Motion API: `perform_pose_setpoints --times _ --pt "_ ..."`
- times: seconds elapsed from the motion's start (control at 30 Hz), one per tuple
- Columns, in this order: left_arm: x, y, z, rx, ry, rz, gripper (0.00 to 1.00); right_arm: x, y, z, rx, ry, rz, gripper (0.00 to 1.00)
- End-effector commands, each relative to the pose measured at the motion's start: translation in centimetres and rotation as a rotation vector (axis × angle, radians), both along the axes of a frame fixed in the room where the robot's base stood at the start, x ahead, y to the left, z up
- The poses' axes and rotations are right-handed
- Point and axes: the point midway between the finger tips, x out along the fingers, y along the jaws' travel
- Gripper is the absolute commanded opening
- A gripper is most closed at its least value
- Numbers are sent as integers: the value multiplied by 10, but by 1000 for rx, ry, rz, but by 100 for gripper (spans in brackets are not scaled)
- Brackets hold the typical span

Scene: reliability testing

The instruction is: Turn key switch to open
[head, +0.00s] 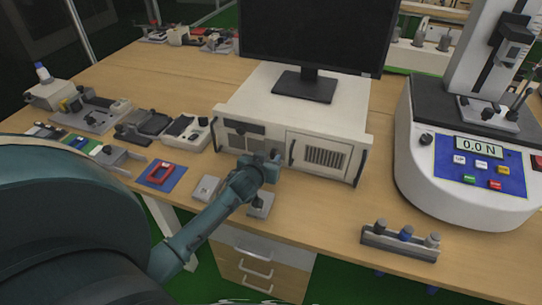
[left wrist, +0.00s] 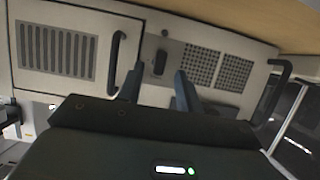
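The white computer case (head: 300,105) stands on the table with its front panel facing me. In the left wrist view, a dark elongated piece that looks like the key switch (left wrist: 160,62) sits on the case's front panel, between a grille door and perforated vents. My left gripper (head: 268,163) is close in front of this panel and hides that spot in the head view. In the left wrist view its two fingers (left wrist: 157,89) are spread on either side of the dark piece, apparently without gripping it. Whether the fingertips touch the panel cannot be told. My right gripper is not in view.
A monitor (head: 317,35) stands on the case. The grille door (head: 318,155) has a dark handle beside the gripper. A small grey block (head: 260,205) sits on the table below my left arm. A force tester (head: 470,150) stands at right; several small devices lie at left.

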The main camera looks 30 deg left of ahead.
Motion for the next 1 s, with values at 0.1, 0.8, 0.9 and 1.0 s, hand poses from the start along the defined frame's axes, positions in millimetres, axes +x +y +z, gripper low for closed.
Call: perform_pose_setpoints --times 0.1,0.8,0.9,1.0 --pt "14 3 -6 1 0 0 35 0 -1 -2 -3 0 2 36" --pt "24 6 -11 1 0 -1 18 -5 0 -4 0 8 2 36" --pt "24 6 -11 1 0 -1 10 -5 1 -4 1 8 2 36" --pt "24 5 -11 1 0 -1 2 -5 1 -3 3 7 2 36"
